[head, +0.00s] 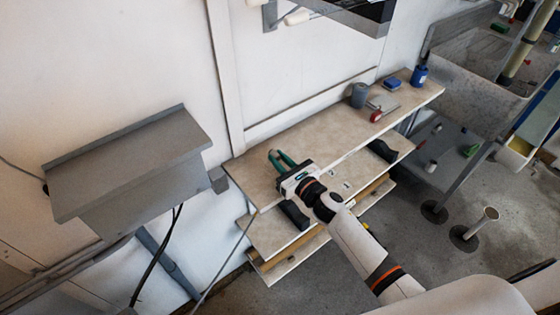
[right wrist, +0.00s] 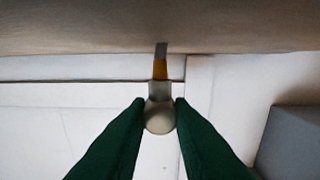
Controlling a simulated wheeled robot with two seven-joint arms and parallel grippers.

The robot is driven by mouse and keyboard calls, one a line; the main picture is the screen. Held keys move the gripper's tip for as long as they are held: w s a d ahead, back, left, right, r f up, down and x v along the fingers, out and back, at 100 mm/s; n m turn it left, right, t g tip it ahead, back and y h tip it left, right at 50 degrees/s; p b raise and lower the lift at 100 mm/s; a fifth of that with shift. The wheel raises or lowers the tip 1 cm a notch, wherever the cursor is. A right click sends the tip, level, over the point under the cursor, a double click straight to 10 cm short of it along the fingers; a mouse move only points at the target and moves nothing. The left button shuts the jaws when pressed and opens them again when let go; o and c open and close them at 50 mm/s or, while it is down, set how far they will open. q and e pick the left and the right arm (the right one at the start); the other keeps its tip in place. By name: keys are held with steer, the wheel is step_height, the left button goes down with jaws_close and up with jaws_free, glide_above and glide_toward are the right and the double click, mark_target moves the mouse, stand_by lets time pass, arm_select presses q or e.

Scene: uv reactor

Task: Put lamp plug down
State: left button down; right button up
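My right gripper (head: 279,155) is over the left end of the top shelf board (head: 325,122), its green fingers pointing towards the wall. In the right wrist view its fingertips (right wrist: 160,104) close on both sides of the lamp plug (right wrist: 160,116). The plug has a pale rounded end, a light collar, an orange band and a grey tip. The tip overlaps the brownish surface at the top of that view; I cannot tell whether they touch. The plug cannot be made out in the head view. My left gripper is not in view.
A grey wall box (head: 125,165) is at the left. A grey cup (head: 359,95), a red round item (head: 376,116), a blue box (head: 392,83) and a blue bottle (head: 420,76) stand at the shelf's right end. The shelf's middle is clear. A stone sink (head: 470,95) is beyond.

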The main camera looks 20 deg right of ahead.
steer(key=o, duration=0.4)
steer(key=shift+s+f, duration=0.25)
steer(key=shift+f, duration=0.45)
steer(key=shift+r+p, duration=0.3)
steer(key=shift+w+r+p, duration=0.1)
steer(key=shift+r+p, duration=0.25)
steer(key=shift+p, duration=0.1)
steer(key=shift+r+b+v, duration=0.2)
steer(key=shift+b+v, duration=0.25)
steer(key=shift+v, duration=2.5)
steer(key=shift+r+b+v, duration=0.2)
steer(key=shift+b+v, duration=0.25)
steer(key=shift+v, duration=2.5)
